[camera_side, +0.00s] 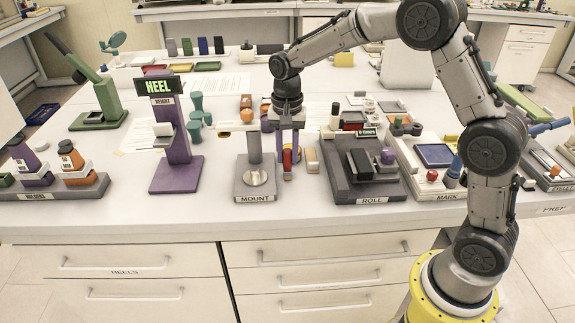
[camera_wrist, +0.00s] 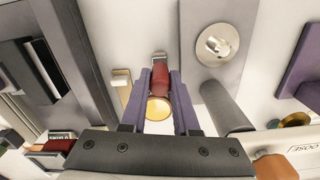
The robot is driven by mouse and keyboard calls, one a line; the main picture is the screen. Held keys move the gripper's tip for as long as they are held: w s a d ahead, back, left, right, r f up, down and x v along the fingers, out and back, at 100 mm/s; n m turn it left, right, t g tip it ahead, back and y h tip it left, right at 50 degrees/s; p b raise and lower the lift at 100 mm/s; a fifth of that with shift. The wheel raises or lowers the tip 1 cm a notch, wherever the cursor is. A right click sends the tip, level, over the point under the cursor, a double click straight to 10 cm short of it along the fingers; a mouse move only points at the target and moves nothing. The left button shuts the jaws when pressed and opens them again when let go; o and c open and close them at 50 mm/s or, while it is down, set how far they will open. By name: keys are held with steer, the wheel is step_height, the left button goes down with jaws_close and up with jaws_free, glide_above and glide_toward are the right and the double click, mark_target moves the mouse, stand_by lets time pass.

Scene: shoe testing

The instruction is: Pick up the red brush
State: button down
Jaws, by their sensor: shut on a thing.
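The red brush (camera_wrist: 160,80) is an upright-looking red piece with a pale end, seen between my fingers in the wrist view. In the side view the red brush (camera_side: 287,160) shows as a small red piece low between the purple fingers. My gripper (camera_side: 287,165) is shut on it, just behind the right side of the MOUNT stand. In the wrist view my gripper (camera_wrist: 160,90) has a finger on each side of the brush. Whether the brush touches the table cannot be told.
The grey MOUNT stand (camera_side: 255,180) is close on the left. A tan block (camera_side: 312,160) stands just right of the brush, with the dark ROLL station (camera_side: 366,185) beyond it. The purple HEEL stand (camera_side: 177,150) is farther left. Bare white table lies in front.

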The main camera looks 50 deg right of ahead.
steer(key=shift+r, duration=0.1)
steer(key=shift+r, duration=0.5)
step_height(320, 180, up, 2)
steer(key=shift+r, duration=0.1)
steer(key=s+r, duration=1)
steer(key=s, duration=0.4)
steer(key=w+d, duration=0.4)
steer(key=w, duration=1.1)
steer(key=shift+w+d+f, duration=0.45)
steer(key=shift+w+f, duration=0.15)
steer(key=shift+f, duration=1)
steer(key=shift+w+d+f, duration=0.4)
steer(key=shift+w+f, duration=0.15)
steer(key=shift+f, duration=1)
steer(key=shift+w+d+f, duration=0.45)
steer(key=shift+w+f, duration=0.15)
steer(key=shift+f, duration=1)
